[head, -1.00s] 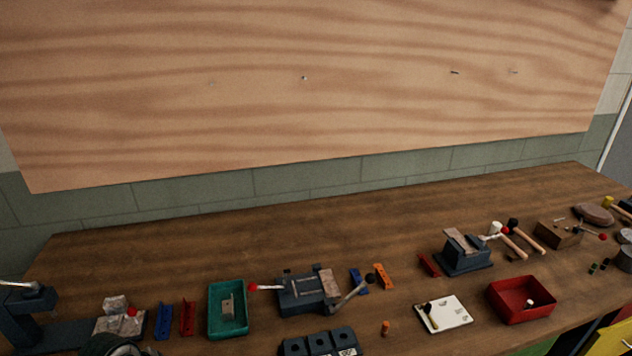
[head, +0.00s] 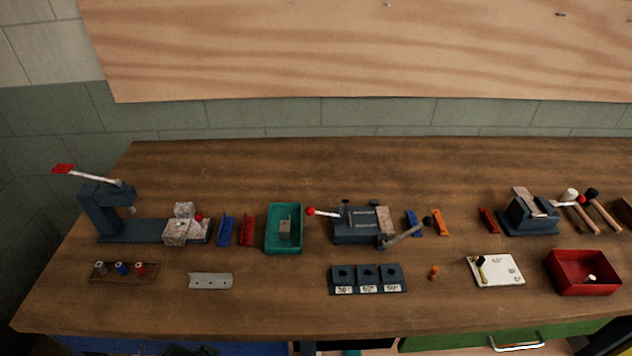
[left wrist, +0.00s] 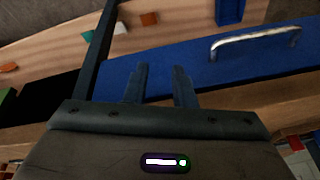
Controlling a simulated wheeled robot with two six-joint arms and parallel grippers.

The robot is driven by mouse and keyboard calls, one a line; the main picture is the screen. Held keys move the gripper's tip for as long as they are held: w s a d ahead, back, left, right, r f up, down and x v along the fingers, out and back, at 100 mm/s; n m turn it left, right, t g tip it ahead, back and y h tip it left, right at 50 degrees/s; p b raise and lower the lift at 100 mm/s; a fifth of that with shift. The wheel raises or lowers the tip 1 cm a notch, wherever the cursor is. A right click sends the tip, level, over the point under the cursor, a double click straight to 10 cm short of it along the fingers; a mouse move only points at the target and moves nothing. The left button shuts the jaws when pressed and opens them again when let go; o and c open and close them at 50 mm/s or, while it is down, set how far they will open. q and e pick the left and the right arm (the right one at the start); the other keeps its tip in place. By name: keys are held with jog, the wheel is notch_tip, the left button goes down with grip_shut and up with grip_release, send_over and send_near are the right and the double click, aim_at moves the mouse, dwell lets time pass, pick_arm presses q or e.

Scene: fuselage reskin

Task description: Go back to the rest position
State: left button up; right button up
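My left gripper (left wrist: 160,85) shows in the left wrist view with its two fingers apart and nothing between them. It is in front of a blue drawer (left wrist: 245,62) with a metal handle, apart from the bench-top objects. In the head view neither gripper shows clearly; only a dark piece of my own body shows at the bottom edge. My right gripper is not in view.
The wooden workbench (head: 270,165) holds a lever press (head: 105,210), a teal tray (head: 270,243), a vise (head: 358,236), a block with several holes (head: 368,290), and a red bin (head: 562,285). Below its front edge is a green drawer (head: 460,339). The back strip is clear.

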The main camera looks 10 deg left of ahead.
pick_arm(q)
notch_tip(320, 180, down, 28)
jog(key=s+a+g+b, duration=0.1)
jog(key=s+a+b, duration=0.1)
jog(key=s+a+f+g+b, duration=0.1)
jog(key=s+f, duration=1.6)
jog(key=f, duration=0.2)
jog(key=shift+a+f, duration=0.25)
jog(key=shift+a, duration=0.05)
jog(key=shift+s, duration=0.1)
